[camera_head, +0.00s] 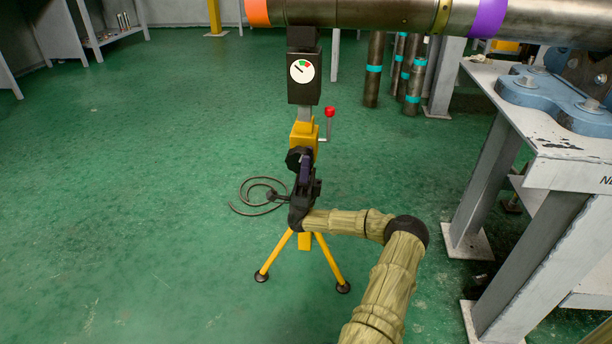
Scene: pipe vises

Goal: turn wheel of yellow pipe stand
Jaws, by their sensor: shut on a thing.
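The yellow pipe stand (304,137) stands upright on splayed yellow legs (329,262) in the middle of the view. A black box with a white dial gauge (302,71) tops it, under a long metal pipe (385,12). A crank with a red knob (330,112) sticks out on its right. The dark wheel (294,158) is on the stand's near side, just below the yellow body. My gripper (304,170) is at the wheel and shut on it. My gripper and wrist hide part of the wheel and the stand's lower column.
A worktable (566,140) with a blue vise (560,95) stands at the right. Upright pipes with teal bands (374,70) stand behind. A coiled dark hose or cable (240,207) lies on the floor left of the stand. The green floor at left is mostly clear.

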